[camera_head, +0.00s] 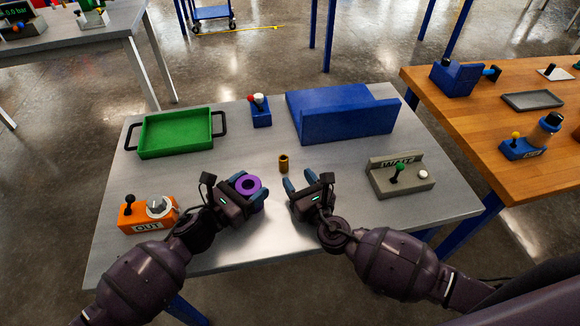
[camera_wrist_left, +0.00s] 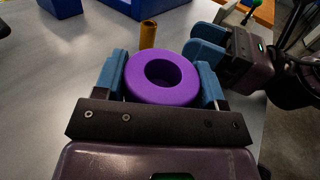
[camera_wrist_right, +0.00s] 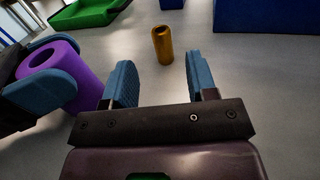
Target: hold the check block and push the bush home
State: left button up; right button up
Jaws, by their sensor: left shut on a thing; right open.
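The check block looks to be the purple cylinder (camera_head: 249,185) with a round hole in its face. My left gripper (camera_head: 245,186) is shut on it, one blue finger on each side, as the left wrist view shows (camera_wrist_left: 162,92). The bush looks to be the small brass tube (camera_head: 284,163), standing upright on the table and apart from both grippers. It also shows in the left wrist view (camera_wrist_left: 148,34) and the right wrist view (camera_wrist_right: 162,44). My right gripper (camera_head: 303,183) is open and empty, with the bush beyond its fingertips.
A green tray (camera_head: 176,152) with black handles stands at the back left, a blue angled stand (camera_head: 347,124) at the back right. An orange OUT box (camera_head: 147,214), a grey WAIT box (camera_head: 400,178) and a small blue lever box (camera_head: 260,114) also stand on the grey table (camera_head: 335,248).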

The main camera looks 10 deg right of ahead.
jog(key=shift+o, duration=0.5)
jog(key=v, duration=0.2)
jog(key=shift+s+d, duration=0.1)
jog(key=shift+s, duration=0.3)
jog(key=shift+r, duration=0.15)
jog(key=w+a+r+m+t+h, duration=0.15)
jog(key=w+r+m+h, duration=0.25)
jog(key=w+r+m, duration=0.7)
jog(key=m+g, duration=1.5)
jog(key=m, duration=1)
send_near(283, 158)
jog(key=shift+y, duration=0.3)
jog(key=x, duration=0.6)
jog(key=shift+w+d+f, duration=0.1)
jog(key=shift+f, duration=0.2)
jog(key=shift+d+x, duration=0.15)
jog(key=shift+x, duration=1.2)
jog(key=shift+d+x, duration=0.15)
jog(key=shift+x, duration=1.25)
jog(key=shift+a, duration=0.1)
